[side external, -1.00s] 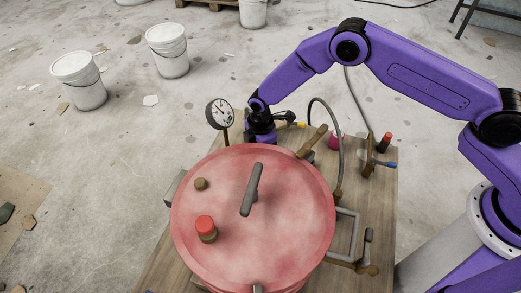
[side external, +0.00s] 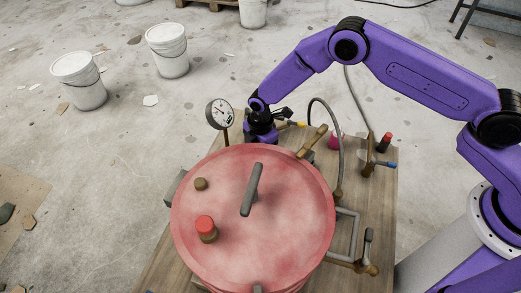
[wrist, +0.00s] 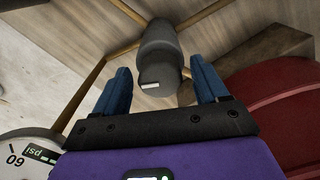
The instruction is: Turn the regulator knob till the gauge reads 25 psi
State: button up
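The regulator knob (wrist: 158,62) is a dark grey cylinder with a white mark on its end, seen in the wrist view. My gripper (wrist: 160,68) has its two blue fingers on either side of the knob, with a visible gap to each side. In the side view my gripper (side external: 262,138) points down behind the red pot, and its fingertips and the knob are hidden. The round white gauge (side external: 220,114) stands on a stem just left of my gripper. Its needle seems to point to the upper left; the reading is too small to tell. Part of its dial (wrist: 25,155) shows in the wrist view.
The red pot (side external: 285,215) with a grey lid handle and a red-capped fitting fills the front of the wooden board (side external: 385,200). A grey hose (side external: 334,120), pipes and a yellow-tipped fitting stand right of my gripper. White buckets stand on the floor behind.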

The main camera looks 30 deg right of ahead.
notch_tip(320, 180, up, 17)
jog(key=shift+r, duration=0.2)
dwell(0.7)
dwell(0.4)
jog(key=s+d+r+m, duration=0.2)
jog(key=s+d+r, duration=0.1)
jog(key=s+r, duration=0.5)
jog(key=s+d+r+m, duration=0.2)
jog(key=s+d+m, duration=0.1)
jog(key=s+d, duration=0.6)
jog(key=s+d+r+m, duration=0.2)
jog(key=s+d, duration=0.8)
jog(key=s, duration=0.7)
jog(key=shift+d+r+m, duration=0.15)
jog(key=shift+r+m, duration=0.1)
jog(key=shift+m, duration=0.45)
